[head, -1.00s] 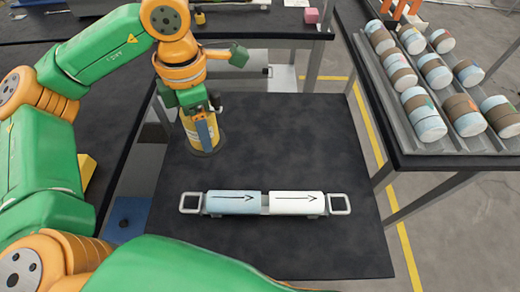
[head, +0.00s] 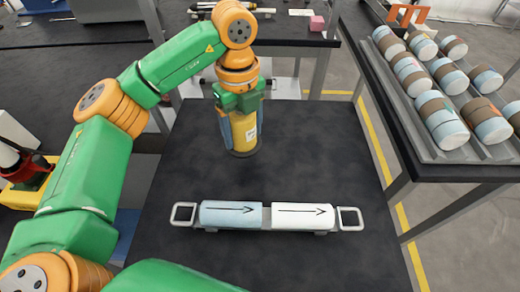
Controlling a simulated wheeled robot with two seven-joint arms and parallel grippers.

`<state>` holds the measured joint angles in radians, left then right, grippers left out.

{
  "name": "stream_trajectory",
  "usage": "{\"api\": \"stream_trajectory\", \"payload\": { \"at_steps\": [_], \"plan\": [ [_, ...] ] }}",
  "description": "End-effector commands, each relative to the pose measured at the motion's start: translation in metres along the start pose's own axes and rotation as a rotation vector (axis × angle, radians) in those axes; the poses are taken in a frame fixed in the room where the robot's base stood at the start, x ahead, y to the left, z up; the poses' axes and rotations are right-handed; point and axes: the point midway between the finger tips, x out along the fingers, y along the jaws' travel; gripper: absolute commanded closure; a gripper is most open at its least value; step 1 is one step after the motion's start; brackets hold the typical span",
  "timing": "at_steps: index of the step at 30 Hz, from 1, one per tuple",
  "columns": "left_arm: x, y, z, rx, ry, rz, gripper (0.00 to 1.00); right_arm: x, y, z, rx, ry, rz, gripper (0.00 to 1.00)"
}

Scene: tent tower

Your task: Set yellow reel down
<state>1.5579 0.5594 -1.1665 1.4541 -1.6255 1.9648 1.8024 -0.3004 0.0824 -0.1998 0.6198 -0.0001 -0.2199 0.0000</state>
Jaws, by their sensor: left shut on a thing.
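The yellow reel (head: 243,133) stands upright toward the back of the black table (head: 320,160), on a dark round base. My left gripper (head: 240,112) points down over it and is shut on it. One finger shows along the reel's left side. Whether the reel's base touches the table or hovers just above it is hard to tell. My right gripper is not in view.
A tray with end handles (head: 350,218) holds a blue roll (head: 232,214) and a white roll (head: 302,215) in front of the reel. A rack (head: 410,105) with several banded rolls stands on the right table. Room around the reel is clear.

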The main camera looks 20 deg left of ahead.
Motion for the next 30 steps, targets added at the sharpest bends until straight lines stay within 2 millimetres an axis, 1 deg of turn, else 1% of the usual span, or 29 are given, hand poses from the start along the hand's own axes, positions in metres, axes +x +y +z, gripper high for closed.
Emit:
{"api": "stream_trajectory", "payload": {
  "at_steps": [1, 3, 6, 9, 13, 15, 21, 24, 25, 26, 27, 28, 30],
  "plan": [
    [0.009, -0.008, -0.003, 0.001, 0.001, 0.006, 1.00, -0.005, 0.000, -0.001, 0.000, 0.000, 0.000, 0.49],
    [0.023, -0.019, -0.005, 0.001, 0.000, 0.004, 1.00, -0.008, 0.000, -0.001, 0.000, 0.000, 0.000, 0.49],
    [0.035, -0.029, -0.007, 0.000, -0.001, 0.001, 1.00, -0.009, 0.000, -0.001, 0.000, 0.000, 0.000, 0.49],
    [0.048, -0.038, -0.009, 0.002, -0.002, 0.004, 1.00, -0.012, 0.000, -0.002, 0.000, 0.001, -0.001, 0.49],
    [0.071, -0.037, -0.009, 0.001, -0.002, 0.003, 1.00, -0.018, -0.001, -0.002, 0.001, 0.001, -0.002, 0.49],
    [0.076, -0.037, -0.009, 0.002, -0.002, 0.001, 1.00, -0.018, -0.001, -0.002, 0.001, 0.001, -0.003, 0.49],
    [0.077, -0.037, -0.008, 0.002, -0.003, -0.001, 1.00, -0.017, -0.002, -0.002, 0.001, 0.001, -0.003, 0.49],
    [0.080, -0.037, -0.008, 0.002, -0.003, -0.001, 1.00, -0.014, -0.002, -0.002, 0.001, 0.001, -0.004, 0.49],
    [0.081, -0.037, -0.008, 0.002, -0.003, 0.000, 0.26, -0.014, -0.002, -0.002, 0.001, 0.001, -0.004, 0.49],
    [0.080, -0.037, -0.008, 0.002, -0.003, 0.000, 0.18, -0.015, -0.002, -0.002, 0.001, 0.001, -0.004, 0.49],
    [0.080, -0.037, -0.008, 0.002, -0.003, 0.000, 0.07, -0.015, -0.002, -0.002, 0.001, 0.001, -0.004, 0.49],
    [0.080, -0.037, -0.008, 0.002, -0.003, 0.000, 0.00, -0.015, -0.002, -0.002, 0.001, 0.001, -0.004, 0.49],
    [0.080, -0.037, -0.008, 0.002, -0.003, 0.000, 0.00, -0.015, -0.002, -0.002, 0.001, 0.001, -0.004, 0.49]
  ]
}}
